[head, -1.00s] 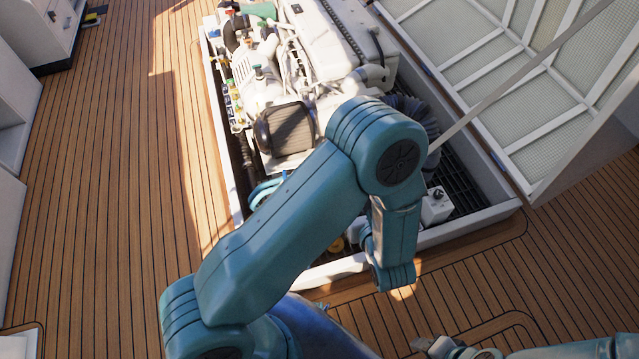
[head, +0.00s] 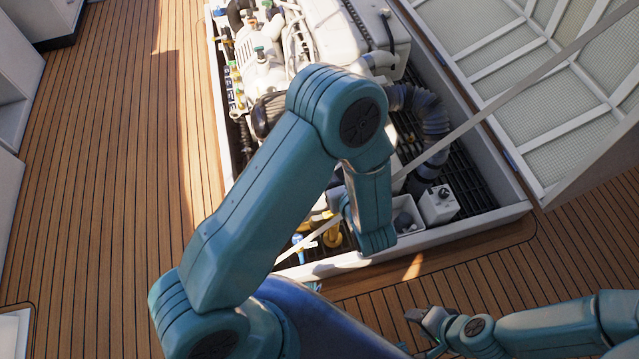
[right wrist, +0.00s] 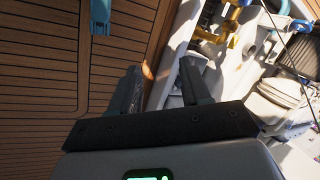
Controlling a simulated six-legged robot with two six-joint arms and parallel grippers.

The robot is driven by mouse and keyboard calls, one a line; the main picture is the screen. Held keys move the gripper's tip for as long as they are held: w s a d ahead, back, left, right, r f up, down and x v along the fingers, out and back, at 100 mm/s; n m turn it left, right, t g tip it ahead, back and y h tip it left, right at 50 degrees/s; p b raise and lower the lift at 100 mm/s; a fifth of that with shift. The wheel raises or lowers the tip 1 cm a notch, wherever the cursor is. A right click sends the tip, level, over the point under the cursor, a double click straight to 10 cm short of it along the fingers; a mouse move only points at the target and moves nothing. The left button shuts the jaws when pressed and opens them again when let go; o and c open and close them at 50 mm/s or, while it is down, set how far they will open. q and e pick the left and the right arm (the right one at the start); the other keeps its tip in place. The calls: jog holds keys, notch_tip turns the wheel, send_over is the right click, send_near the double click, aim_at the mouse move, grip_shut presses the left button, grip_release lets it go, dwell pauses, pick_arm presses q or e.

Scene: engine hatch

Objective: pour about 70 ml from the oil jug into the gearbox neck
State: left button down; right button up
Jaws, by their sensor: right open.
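My right gripper (head: 425,322) is at the lower right of the head view, over the deck just outside the hatch's front edge. In the right wrist view its two fingers (right wrist: 160,88) are apart, with nothing seen between them. My left arm crosses the middle of the head view and bends down over the front of the hatch. I cannot make out its gripper. I cannot identify the oil jug in either view. The engine (head: 300,50) lies in the hatch; I cannot pick out the gearbox neck, and my left arm covers part of that area.
The pale hatch rim (head: 460,225) surrounds the engine. A ribbed grey hose (head: 432,118) and a white box with a knob (head: 438,203) are inside at right. Yellow fittings (head: 332,236) are near the front. The open lid (head: 540,90) stands at right. Plank deck (head: 110,170) is clear at left.

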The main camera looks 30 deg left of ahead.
pick_arm(q)
jog(key=a+f+b, duration=2.2)
jog(key=a+b, duration=0.3)
jog(key=b, duration=0.5)
jog(key=shift+f+n+g, duration=0.3)
jog(key=shift+g, duration=0.1)
pick_arm(e)
notch_tip(320, 180, down, 32)
jog(key=w+d+t, duration=0.1)
jog(key=w, duration=0.1)
jog(key=shift+d+r, duration=0.2)
jog(key=shift+r, duration=0.1)
pick_arm(q)
jog(key=w+d+r+m+g+y+p, duration=0.2)
jog(key=w+m+g+p, duration=0.2)
jog(key=p, duration=1.1)
jog(key=shift+w+d+m, duration=0.15)
jog(key=shift+w+m, duration=0.55)
jog(key=shift+m, duration=0.1)
pick_arm(e)
notch_tip(320, 180, up, 14)
jog(key=s+a+g, duration=0.1)
jog(key=s, duration=0.1)
jog(key=shift+s+a, duration=0.3)
jog(key=shift+s, duration=0.05)
pick_arm(q)
jog(key=shift+w, duration=0.15)
pick_arm(e)
jog(key=shift+r, duration=0.2)
